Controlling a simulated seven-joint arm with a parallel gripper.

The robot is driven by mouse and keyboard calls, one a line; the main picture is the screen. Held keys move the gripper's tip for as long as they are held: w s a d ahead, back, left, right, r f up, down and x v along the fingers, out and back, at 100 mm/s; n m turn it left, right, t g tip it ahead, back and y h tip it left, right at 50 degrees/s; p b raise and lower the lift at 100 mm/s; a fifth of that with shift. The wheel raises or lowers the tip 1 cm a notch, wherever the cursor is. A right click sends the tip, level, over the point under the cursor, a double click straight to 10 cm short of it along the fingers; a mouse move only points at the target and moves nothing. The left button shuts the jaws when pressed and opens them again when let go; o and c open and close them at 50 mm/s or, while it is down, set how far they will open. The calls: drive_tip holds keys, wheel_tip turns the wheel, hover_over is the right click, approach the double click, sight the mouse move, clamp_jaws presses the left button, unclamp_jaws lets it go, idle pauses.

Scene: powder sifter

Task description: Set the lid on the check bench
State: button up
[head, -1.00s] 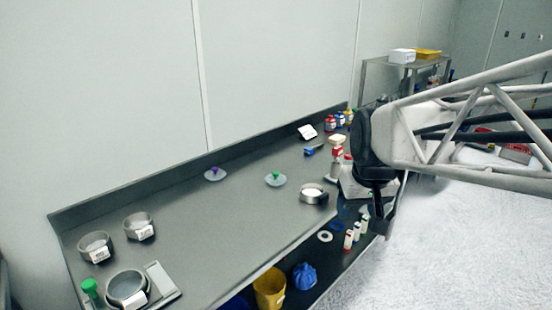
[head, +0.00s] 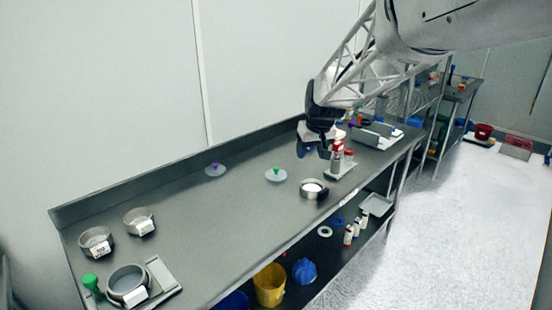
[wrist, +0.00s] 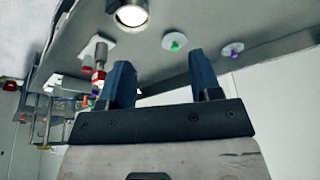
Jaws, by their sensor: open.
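Two round lids lie flat on the steel bench (head: 195,230). One lid (head: 276,175) has a green knob; the other lid (head: 215,170) has a purple knob and lies further left, near the back ledge. In the wrist view the green-knob lid (wrist: 174,41) and the purple-knob lid (wrist: 232,50) show beyond my fingers. My gripper (head: 318,148) hangs over the right part of the bench, right of both lids, apart from them. In the wrist view my gripper (wrist: 165,82) has its two blue fingers apart with nothing between them. I cannot tell which surface is the check bench.
A metal sieve ring (head: 312,189) with white contents stands right of the green-knob lid. Several sieve rings stand at the bench's left end. A yellow bucket (head: 269,285) is below.

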drive_tip(key=w+a+f, duration=0.2)
drive_tip(key=w+f, duration=0.1)
drive_tip(key=w, duration=0.3)
drive_tip(key=w+a+f, duration=0.2)
drive_tip(key=w, duration=0.3)
drive_tip(key=n, duration=0.2)
approach(276, 168)
drive_tip(key=f, duration=0.1)
drive_tip(key=shift+w+d+f+y, duration=0.2)
drive_tip(key=shift+d+f+y, duration=0.05)
drive_tip(key=shift+d+y, duration=0.15)
drive_tip(key=shift+x, duration=1.3)
drive_tip(key=shift+a, duration=0.1)
drive_tip(key=shift+x, duration=2.6)
drive_tip(key=shift+a, duration=0.1)
